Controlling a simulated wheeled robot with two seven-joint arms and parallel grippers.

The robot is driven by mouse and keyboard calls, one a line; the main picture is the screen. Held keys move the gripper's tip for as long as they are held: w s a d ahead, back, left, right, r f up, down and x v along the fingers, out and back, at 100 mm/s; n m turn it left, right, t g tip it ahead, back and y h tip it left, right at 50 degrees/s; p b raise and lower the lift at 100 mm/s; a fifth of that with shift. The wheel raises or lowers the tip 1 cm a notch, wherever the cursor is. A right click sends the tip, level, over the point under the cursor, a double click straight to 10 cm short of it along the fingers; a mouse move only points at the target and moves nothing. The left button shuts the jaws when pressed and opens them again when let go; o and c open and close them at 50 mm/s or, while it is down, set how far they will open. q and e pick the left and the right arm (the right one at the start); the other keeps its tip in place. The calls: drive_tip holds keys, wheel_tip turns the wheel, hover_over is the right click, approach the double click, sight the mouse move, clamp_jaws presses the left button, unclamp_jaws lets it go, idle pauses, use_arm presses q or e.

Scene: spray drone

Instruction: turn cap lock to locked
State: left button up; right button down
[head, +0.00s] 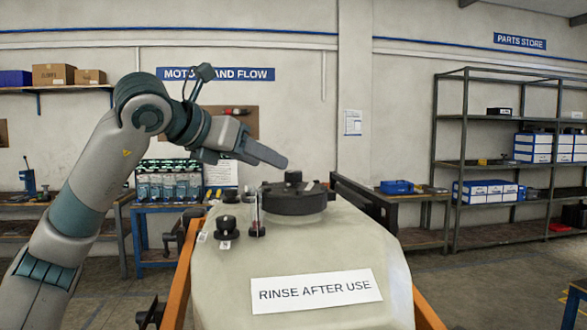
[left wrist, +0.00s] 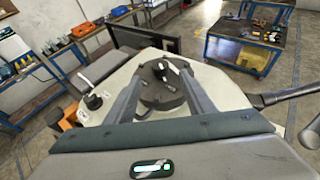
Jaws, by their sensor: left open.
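The black round cap (head: 295,203) sits on top of the pale tank (head: 330,245). A small black knob (head: 293,178) stands up at the middle of the cap. In the left wrist view the cap (left wrist: 165,97) lies between my fingers, and its knob (left wrist: 160,70) shows beside a small white mark. My left gripper (head: 280,160) is above the cap, pointing toward it from the left. In the left wrist view its two fingers (left wrist: 163,78) are spread apart, with nothing held. The lettering or marks on the cap are too small to read. My right gripper is not seen.
A label (head: 316,291) reads "RINSE AFTER USE". Orange bars flank the tank. Benches and a metal shelf (head: 500,160) stand behind, away from the tank.

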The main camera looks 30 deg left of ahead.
sight(292, 172)
use_arm(q)
drive_tip(key=p+x, duration=0.3)
drive_tip(key=x, duration=0.6)
drive_tip(key=shift+w, duration=0.35)
drive_tip(key=shift+w+d+f+p, duration=0.15)
drive_tip(key=shift+w+f+p, duration=0.25)
drive_tip(key=shift+w, duration=0.1)
drive_tip(key=c, duration=1.1)
